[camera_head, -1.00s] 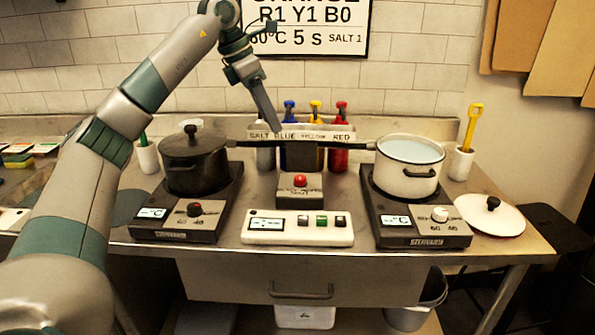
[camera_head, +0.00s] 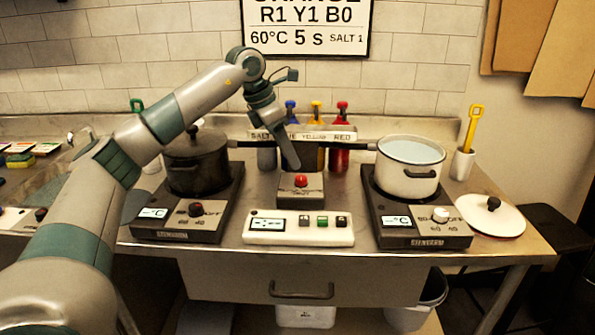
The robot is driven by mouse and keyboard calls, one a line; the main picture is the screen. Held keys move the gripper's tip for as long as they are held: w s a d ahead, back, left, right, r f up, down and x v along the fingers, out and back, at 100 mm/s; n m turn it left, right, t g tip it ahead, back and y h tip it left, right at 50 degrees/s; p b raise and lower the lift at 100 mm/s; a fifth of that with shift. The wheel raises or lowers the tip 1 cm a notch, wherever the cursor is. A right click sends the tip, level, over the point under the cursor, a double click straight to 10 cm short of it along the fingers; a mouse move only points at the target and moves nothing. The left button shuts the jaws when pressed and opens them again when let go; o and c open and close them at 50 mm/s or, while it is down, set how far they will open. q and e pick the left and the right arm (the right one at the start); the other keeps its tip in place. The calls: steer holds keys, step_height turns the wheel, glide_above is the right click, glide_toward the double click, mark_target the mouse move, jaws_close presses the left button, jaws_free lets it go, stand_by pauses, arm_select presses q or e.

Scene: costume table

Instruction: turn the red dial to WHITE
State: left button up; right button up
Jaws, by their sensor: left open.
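A dark knob with a red top, the red dial (camera_head: 196,209), sits on the front of the left hotplate (camera_head: 177,230). Its printed marks are too small to read surely. A second dark reddish knob (camera_head: 40,214) shows on a panel at the far left edge, partly behind my arm. My left gripper (camera_head: 292,163) points down just above and behind the red push button (camera_head: 301,181) on the middle box, well to the right of the hotplate's dial. It is open and appears empty, seen nearly edge-on. My right gripper is out of view.
A dark lidded pot (camera_head: 197,168) stands on the left hotplate, a white pot (camera_head: 409,172) on the right one (camera_head: 424,238). Their handles reach toward the middle. Several bottles (camera_head: 341,155) stand behind my gripper. A white switch panel (camera_head: 298,231) lies in front. A lid (camera_head: 491,216) lies right.

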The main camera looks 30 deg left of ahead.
mark_target(300, 177)
arm_select(q)
steer(key=x, duration=0.5)
steer(key=shift+w+f, duration=0.1)
steer(key=shift+f, duration=0.05)
steer(key=shift+w+d+f, duration=0.1)
steer(key=shift+f, duration=0.2)
steer(key=shift+w+d+f, duration=0.1)
steer(key=shift+f, duration=0.2)
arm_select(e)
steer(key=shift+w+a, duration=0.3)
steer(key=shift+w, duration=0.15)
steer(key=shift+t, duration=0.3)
arm_select(q)
steer(key=c, duration=1)
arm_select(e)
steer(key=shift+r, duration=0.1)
